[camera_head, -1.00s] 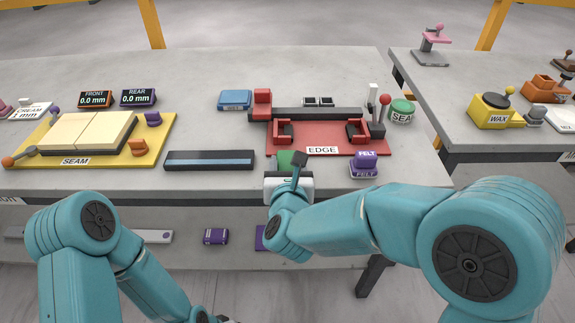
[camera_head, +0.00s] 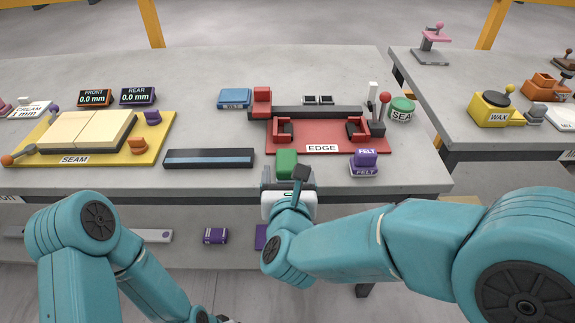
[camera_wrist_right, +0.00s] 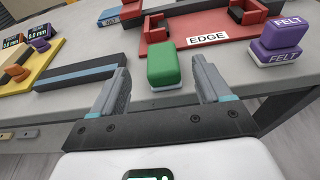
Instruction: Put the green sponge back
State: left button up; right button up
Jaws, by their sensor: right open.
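The green sponge (camera_head: 287,161) sits near the front edge of the stone slab, just in front of the red EDGE fixture. In the right wrist view the green sponge (camera_wrist_right: 163,64) is a green block with a pale base, standing between and beyond my right gripper's fingertips. My right gripper (camera_wrist_right: 160,80) is open and empty, with a finger on each side of the sponge's line and a gap to both. In the head view my right gripper (camera_head: 288,180) is at the slab's front edge, just short of the sponge. My left arm shows at lower left; its gripper is not visible.
The red EDGE fixture (camera_head: 330,137) lies behind the sponge. Purple FELT blocks (camera_head: 364,162) stand to its right, a dark bar with a blue strip (camera_head: 210,159) to its left. A blue block (camera_head: 235,98) lies farther back. The slab's front edge runs under my right gripper.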

jog(key=v, duration=0.7)
jog(key=d+f+n+g+y, duration=0.1)
jog(key=d+f+n+g, duration=0.2)
jog(key=f+n, duration=0.65)
jog(key=d+f+n+g, duration=0.3)
jog(key=f+n, duration=0.4)
jog(key=f, duration=0.5)
jog(key=s+d+f+n+g+y, duration=0.2)
jog(key=s+d+f+n+g, duration=0.3)
jog(key=s+f+n, duration=1.1)
jog(key=n+g, duration=0.1)
jog(key=g, duration=0.2)
jog(key=shift+f+n+g+y, duration=0.2)
jog(key=shift+n+g+y, duration=0.15)
jog(key=shift+g+y, duration=0.05)
jog(key=shift+s+r, duration=0.1)
